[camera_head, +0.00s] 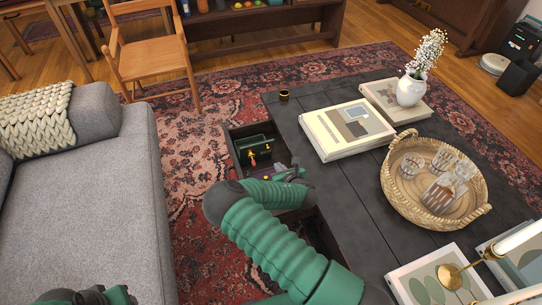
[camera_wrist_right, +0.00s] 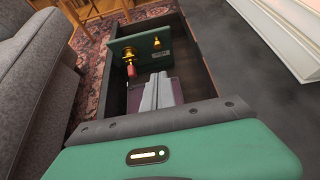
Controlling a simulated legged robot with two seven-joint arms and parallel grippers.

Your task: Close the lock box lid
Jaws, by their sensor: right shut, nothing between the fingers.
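The lock box lid (camera_head: 256,143) is a green panel standing raised in a dark open compartment of the coffee table. In the right wrist view the lid (camera_wrist_right: 143,47) carries brass fittings, and a red piece hangs below the left one. A dark purple surface (camera_wrist_right: 181,90) of the lock box shows in front of the lid. My right gripper (camera_head: 292,172) is shut and empty, close in front of the lid; its grey fingers (camera_wrist_right: 158,88) point toward it over the purple surface. I cannot tell whether they touch. My left gripper (camera_head: 95,297) is partly cut off at the bottom left; its jaws are unclear.
The compartment's dark walls (camera_wrist_right: 188,45) surround the lock box closely. On the coffee table (camera_head: 345,190) are books (camera_head: 345,128), a wicker tray (camera_head: 400,195) with glassware, a white vase (camera_head: 410,90) and a small dark cup (camera_head: 284,95). A grey sofa (camera_head: 85,210) stands left.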

